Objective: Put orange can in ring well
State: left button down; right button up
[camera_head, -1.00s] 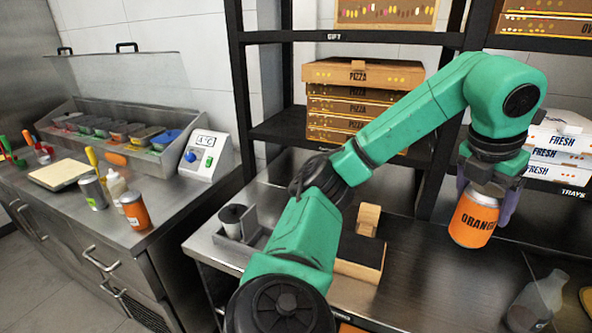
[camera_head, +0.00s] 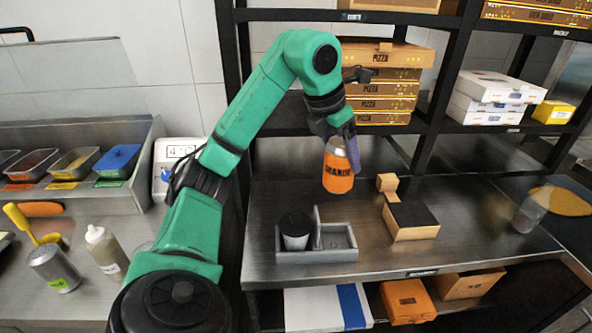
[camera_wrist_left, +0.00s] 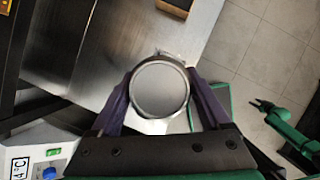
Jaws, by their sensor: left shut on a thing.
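The orange can (camera_head: 338,170) has a silver top and a black label. My left gripper (camera_head: 340,135) is shut on its upper part. In the left wrist view the can's round grey top (camera_wrist_left: 160,89) sits between the purple fingers of the left gripper (camera_wrist_left: 160,100). The holder's left part has a round well-like piece (camera_head: 295,232) with a dark top; I cannot tell its depth. The holder's right part looks empty.
A black-topped box (camera_head: 411,220) with a wooden block (camera_head: 387,184) stands right of the holder. A clear bottle (camera_head: 529,214) stands farther right. Pizza boxes (camera_head: 385,89) fill the shelf behind. A squeeze bottle (camera_head: 105,250) and a tin (camera_head: 52,268) stand on the left counter.

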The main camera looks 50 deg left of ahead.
pick_arm(q)
jog(key=f+b, duration=0.1)
jog(key=f, duration=0.5)
jog(key=w+f+b, duration=0.1)
jog(key=f, duration=0.6)
jog(key=d+f+b, duration=0.1)
jog(key=f, duration=0.5)
jog(key=shift+w+f, duration=0.2)
jog(key=shift+f, duration=0.3)
pick_arm(e)
jog(key=f, duration=0.1)
jog(key=w+f, duration=0.1)
jog(key=f, duration=0.1)
jog(key=shift+w+d+f, duration=0.15)
jog(key=shift+d+f, duration=0.15)
jog(key=shift+f, duration=0.05)
pick_arm(q)
jog(key=shift+f+b, duration=0.15)
jog(key=shift+b, duration=0.15)
grip_release()
pick_arm(e)
jog(key=shift+w+d+f, duration=0.1)
jog(key=shift+d+f, duration=0.05)
